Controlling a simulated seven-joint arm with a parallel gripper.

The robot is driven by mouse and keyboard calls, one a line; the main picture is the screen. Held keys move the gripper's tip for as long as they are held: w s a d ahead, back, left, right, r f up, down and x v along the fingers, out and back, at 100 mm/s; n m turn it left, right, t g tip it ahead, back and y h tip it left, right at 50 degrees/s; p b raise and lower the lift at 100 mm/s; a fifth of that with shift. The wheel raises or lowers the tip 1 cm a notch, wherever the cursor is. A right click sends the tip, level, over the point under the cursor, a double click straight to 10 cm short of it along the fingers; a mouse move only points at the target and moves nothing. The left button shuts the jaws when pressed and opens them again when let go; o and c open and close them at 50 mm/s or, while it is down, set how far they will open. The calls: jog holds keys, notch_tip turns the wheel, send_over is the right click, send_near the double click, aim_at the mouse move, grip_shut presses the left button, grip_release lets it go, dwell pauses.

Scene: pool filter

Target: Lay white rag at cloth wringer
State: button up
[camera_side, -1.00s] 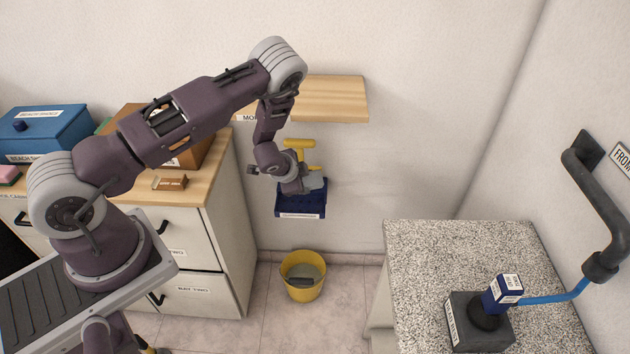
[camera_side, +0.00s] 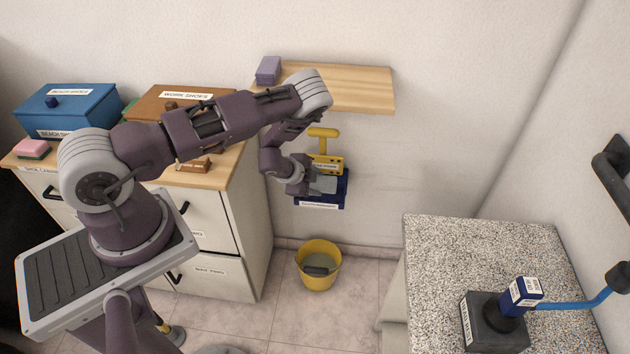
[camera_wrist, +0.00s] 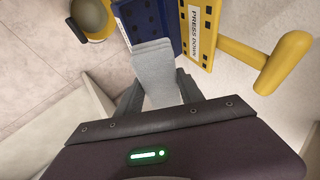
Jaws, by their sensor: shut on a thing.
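The cloth wringer is a dark blue wall tray (camera_side: 335,188) with a yellow press (camera_side: 325,160) and a yellow T-handle above it, in the side view. In the wrist view the blue tray (camera_wrist: 150,22) is at the top, beside the yellow plate (camera_wrist: 201,28) marked PRESS DOWN. My gripper (camera_side: 312,183) is at the front left of the wringer. It is shut on the white rag, a pale grey-white flat piece (camera_wrist: 156,70) that sticks out from the fingers towards the blue tray. The rag's far end overlaps the tray in the wrist view; I cannot tell whether they touch.
A yellow bucket (camera_side: 318,268) stands on the floor below the wringer. A wooden shelf (camera_side: 350,90) with a purple block (camera_side: 268,70) is above. The drawer cabinet (camera_side: 235,225) is on the left. A speckled counter (camera_side: 430,260) with a black-based device is on the right.

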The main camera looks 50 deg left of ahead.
jog(key=w+a+f, duration=0.1)
jog(key=f, duration=0.1)
jog(key=w+a+f, duration=0.1)
jog(key=f, duration=0.2)
jog(key=w+a+f, duration=0.2)
jog(key=f, duration=0.1)
jog(key=shift+f, duration=0.2)
jog(key=o, duration=1.4)
jog(key=shift+s+f, duration=0.1)
jog(key=shift+d, duration=0.1)
jog(key=v, duration=0.7)
jog(key=shift+r, duration=0.25)
